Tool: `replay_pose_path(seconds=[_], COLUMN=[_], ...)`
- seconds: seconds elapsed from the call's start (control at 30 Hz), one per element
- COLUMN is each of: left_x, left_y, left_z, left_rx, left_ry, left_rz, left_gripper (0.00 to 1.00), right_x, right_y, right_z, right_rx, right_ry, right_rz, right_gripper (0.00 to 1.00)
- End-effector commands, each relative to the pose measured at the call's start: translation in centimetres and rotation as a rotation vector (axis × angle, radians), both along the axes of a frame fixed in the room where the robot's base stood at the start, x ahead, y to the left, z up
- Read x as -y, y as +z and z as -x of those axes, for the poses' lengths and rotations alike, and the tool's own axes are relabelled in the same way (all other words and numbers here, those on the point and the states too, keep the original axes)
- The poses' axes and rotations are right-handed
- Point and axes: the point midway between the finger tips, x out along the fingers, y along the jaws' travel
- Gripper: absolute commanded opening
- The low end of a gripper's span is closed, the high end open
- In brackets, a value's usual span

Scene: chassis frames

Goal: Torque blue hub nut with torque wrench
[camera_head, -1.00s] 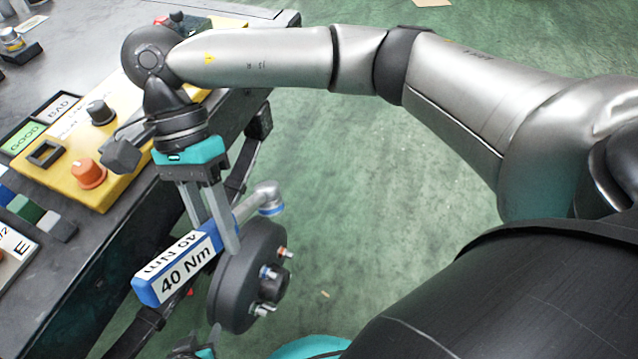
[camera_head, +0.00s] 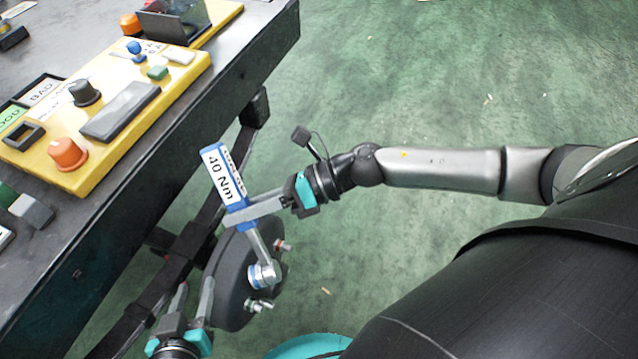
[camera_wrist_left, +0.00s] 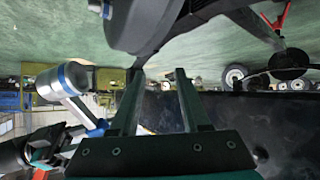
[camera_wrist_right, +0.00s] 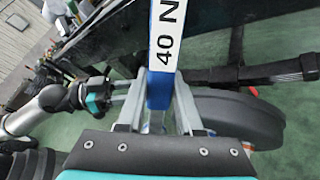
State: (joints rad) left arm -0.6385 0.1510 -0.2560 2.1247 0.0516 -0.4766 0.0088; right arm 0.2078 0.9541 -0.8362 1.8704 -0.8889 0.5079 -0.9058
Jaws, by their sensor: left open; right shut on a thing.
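The torque wrench (camera_head: 222,181), with a blue and white "40 Nm" handle, is held by my right gripper (camera_head: 238,216), shut on it below the label. In the right wrist view the handle (camera_wrist_right: 167,45) stands between the fingers (camera_wrist_right: 160,98). The wrench's round head (camera_head: 264,274) is at the face of the dark hub (camera_head: 230,285), where studs stick out. The blue hub nut is hidden, and I cannot tell if the head sits on it. My left gripper (camera_head: 195,298) is open and empty beside the hub's lower left. In the left wrist view its fingers (camera_wrist_left: 154,80) are apart below the hub (camera_wrist_left: 150,20).
The dark workbench (camera_head: 120,195) fills the left side. On it lies a yellow control panel (camera_head: 60,120) with knobs and buttons. Dark frame bars (camera_head: 165,285) run beside the bench behind the hub. The green floor to the right is open.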

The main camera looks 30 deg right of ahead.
Motion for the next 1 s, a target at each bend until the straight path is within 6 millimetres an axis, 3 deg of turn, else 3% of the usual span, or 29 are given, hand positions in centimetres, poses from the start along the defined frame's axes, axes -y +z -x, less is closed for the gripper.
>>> replay_pose_path(seconds=[0.33,0.6,0.8,1.0], left_x=[0.7,1.3,1.4,1.5], left_y=[1.9,4.0,4.7,4.9], left_z=[-0.3,-0.5,-0.5,-0.5], left_rx=[0.073,0.143,0.166,0.173], left_ry=[-0.004,-0.006,-0.007,-0.008], left_rz=[0.039,0.077,0.09,0.094], left_gripper=[0.46,0.46,0.46,0.46], right_x=[4.0,9.1,11.1,11.3], right_y=[-5.8,-11.8,-13.7,-14.1], right_z=[0.4,2.5,3.9,3.9], right_rx=[0.036,0.113,0.157,0.17], right_ry=[-0.257,-0.5,-0.583,-0.6], right_rz=[-0.113,-0.21,-0.238,-0.243], right_gripper=[0.0,0.0,0.0,0.0])
